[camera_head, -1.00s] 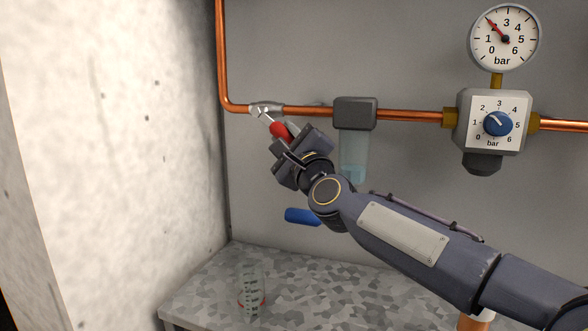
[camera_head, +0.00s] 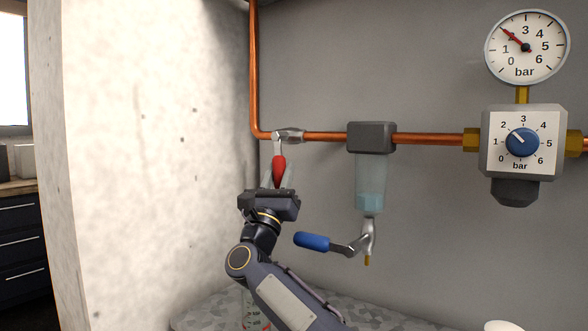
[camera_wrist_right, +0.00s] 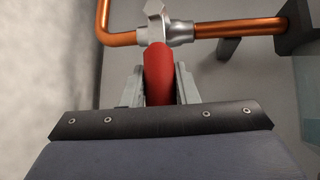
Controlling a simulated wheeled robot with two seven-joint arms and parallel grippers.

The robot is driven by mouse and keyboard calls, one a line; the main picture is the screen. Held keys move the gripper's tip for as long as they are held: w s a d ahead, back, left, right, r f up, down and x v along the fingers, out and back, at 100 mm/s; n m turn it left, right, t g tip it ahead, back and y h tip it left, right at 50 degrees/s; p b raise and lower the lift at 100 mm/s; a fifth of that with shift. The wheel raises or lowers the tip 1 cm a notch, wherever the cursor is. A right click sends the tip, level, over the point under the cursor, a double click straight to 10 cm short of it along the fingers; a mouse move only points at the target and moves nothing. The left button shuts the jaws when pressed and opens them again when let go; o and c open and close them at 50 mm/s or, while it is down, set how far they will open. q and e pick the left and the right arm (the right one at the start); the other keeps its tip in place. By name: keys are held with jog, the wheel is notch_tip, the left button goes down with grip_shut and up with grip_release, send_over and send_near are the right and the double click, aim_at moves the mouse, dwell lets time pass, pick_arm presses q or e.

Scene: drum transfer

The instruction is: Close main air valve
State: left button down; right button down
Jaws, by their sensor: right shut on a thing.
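The main air valve (camera_head: 289,135) is a silver fitting on the copper pipe, near the bend at the left. Its red handle (camera_head: 279,169) hangs almost straight down from it, roughly square to the horizontal pipe. My right gripper (camera_head: 279,182) comes from below and is shut on the red handle. In the right wrist view the red handle (camera_wrist_right: 158,72) lies between the two grey fingers (camera_wrist_right: 159,88), with the silver valve body (camera_wrist_right: 165,30) just beyond. The lower end of the handle is hidden by my gripper. My left gripper is not in view.
Right of the valve hangs a filter bowl (camera_head: 371,180) with a blue-handled drain valve (camera_head: 312,241) below it. A regulator with a blue knob (camera_head: 522,142) and a gauge (camera_head: 526,47) reading about 2 bar are further right. A concrete wall (camera_head: 150,150) stands close on the left.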

jog(key=shift+w+a+m+g+h+p, duration=0.15)
jog(key=shift+a+m+h+p, duration=0.1)
jog(key=shift+m+h, duration=0.4)
jog(key=shift+w+a+m+g+h+p, duration=0.1)
jog(key=shift+a+m+g+h+p, duration=0.1)
jog(key=shift+m+h, duration=0.4)
jog(key=shift+d, duration=0.1)
jog(key=c, duration=1.1)
grip_release()
jog(key=shift+f, duration=0.1)
